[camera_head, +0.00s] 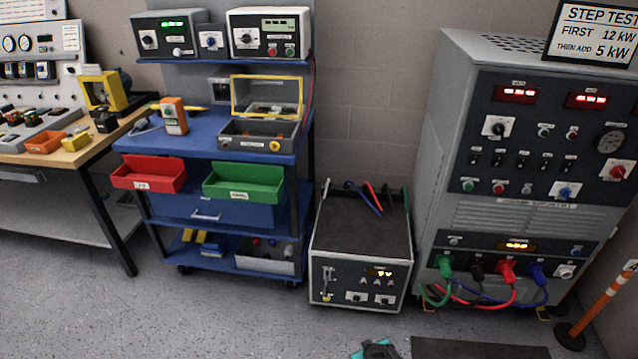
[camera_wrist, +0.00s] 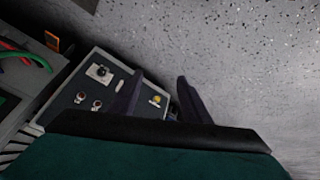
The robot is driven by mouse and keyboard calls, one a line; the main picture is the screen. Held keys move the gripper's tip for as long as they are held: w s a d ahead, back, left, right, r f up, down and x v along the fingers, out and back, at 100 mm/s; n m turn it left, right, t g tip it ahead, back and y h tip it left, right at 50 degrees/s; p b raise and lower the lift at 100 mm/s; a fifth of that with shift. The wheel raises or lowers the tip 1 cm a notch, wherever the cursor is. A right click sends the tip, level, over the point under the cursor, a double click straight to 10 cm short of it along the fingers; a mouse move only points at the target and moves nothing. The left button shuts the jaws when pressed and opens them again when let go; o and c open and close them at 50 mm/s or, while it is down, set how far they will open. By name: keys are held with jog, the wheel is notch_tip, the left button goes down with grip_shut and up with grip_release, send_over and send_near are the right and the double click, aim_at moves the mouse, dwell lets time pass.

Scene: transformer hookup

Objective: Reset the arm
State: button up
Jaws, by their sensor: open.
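A teal and dark part of my arm (camera_head: 376,350) shows at the bottom edge of the head view. The grey transformer unit (camera_head: 358,286) stands on the floor, with a lit display, knobs and a small lever on its front. In the wrist view its dark panel (camera_wrist: 88,117) lies tilted beyond the fingers. The gap between fingers and panel is hard to judge. The near part of that view is covered by my own teal and black wrist.
A blue cart (camera_head: 205,148) with a red bin (camera_head: 149,174) and a green bin (camera_head: 243,182) stands at the left. A tall grey cabinet (camera_head: 437,150) with plugged cables stands at the right, near an orange-striped post (camera_head: 603,300). The floor in front of the cart is clear.

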jog(key=s+r+m+g, duration=0.1)
jog(key=s+g, duration=0.2)
jog(key=s, duration=0.5)
jog(key=s+r+m+g, duration=0.2)
jog(key=s+g, duration=0.2)
jog(key=s, duration=0.5)
jog(key=s+d+r+m+g+p, duration=0.1)
jog(key=s+g, duration=0.3)
jog(key=s, duration=0.5)
jog(key=shift+r+m, duration=0.25)
jog(key=shift+m, duration=0.15)
